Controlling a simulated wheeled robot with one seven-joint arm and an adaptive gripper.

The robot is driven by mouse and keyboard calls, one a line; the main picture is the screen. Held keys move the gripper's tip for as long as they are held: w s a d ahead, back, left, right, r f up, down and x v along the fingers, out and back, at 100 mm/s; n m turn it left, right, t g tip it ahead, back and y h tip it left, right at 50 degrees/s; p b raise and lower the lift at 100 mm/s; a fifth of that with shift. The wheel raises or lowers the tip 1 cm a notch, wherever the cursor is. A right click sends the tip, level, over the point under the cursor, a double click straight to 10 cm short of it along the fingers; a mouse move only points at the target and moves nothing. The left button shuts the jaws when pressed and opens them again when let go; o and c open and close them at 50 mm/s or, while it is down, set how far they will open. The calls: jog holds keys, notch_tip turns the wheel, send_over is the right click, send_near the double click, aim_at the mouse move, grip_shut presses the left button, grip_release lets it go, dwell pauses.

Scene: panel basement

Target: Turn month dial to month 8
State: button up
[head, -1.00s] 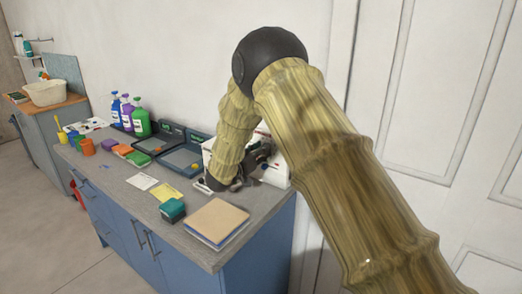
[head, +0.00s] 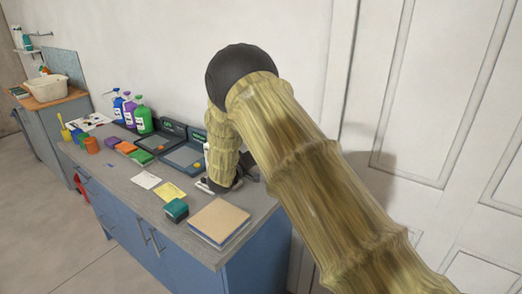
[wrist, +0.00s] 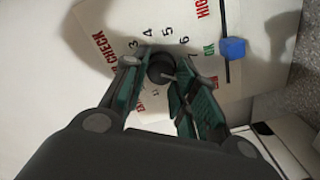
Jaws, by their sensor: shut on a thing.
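The month dial (wrist: 160,66) is a small dark round knob on a white panel (wrist: 205,80) in the wrist view. Printed numbers 3, 4, 5 and 6 run in an arc above and right of it; number 8 is not readable. My gripper (wrist: 158,73) has green-sided fingers shut on the dial, one on each side. A short pale mark shows at the dial's lower right; I cannot tell which month it points to. In the head view my arm hides the dial and nearly all of the panel.
A blue block (wrist: 232,48) sits on the panel right of the dial, beside red "HIGH" and green "OK" lettering. On the counter (head: 120,168) are a tan book (head: 220,220), a teal box (head: 176,209), trays and bottles. A white door (head: 440,120) stands at right.

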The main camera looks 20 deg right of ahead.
jog(key=shift+r+n, duration=0.1)
jog(key=shift+n, duration=0.5)
jog(key=o, duration=1)
jog(key=shift+w, duration=0.1)
jog(key=shift+o, duration=0.2)
jog(key=v, duration=1.2)
